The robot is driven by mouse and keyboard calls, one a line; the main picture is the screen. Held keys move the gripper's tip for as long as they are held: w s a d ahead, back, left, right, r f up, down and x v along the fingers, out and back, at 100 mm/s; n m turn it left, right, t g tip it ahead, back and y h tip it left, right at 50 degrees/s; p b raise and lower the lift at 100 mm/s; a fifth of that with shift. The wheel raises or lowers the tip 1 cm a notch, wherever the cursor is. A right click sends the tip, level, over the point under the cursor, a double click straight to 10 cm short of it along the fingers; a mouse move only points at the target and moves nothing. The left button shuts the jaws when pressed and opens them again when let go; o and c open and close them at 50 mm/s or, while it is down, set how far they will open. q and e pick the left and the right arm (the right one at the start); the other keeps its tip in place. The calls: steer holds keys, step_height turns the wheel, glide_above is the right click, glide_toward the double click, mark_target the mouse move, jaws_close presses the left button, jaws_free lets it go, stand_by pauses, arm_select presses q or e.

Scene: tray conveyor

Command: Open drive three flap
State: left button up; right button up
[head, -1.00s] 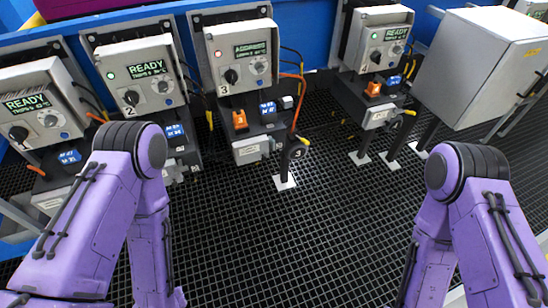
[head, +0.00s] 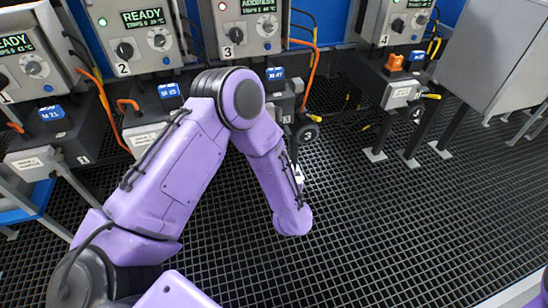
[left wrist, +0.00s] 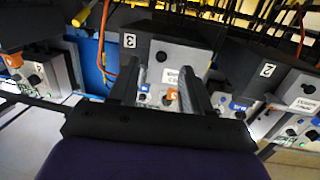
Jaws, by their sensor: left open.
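Drive three (head: 250,28) has a grey control panel with a dial marked 3. I cannot tell whether the flap is open. My left gripper (left wrist: 167,92) is open, with its fingers pointing at this flap and its label between them. Contact is unclear.
Drive two (head: 135,35) stands left of drive three and drive four (head: 400,18) to the right, each with a similar box below. Orange cables (head: 308,60) hang beside drive three. A large grey cabinet (head: 500,55) stands right. The black grid floor (head: 390,220) is clear.

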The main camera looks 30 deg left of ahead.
arm_select(q)
steer(key=w+a+r+n+y+b, duration=0.1)
steer(key=w+a+r+y+b, duration=0.1)
steer(key=w+a, duration=0.6)
steer(key=shift+w+a+n+g, duration=0.2)
steer(key=shift+n+g, duration=0.1)
jaws_close()
arm_select(e)
step_height(320, 180, down, 4)
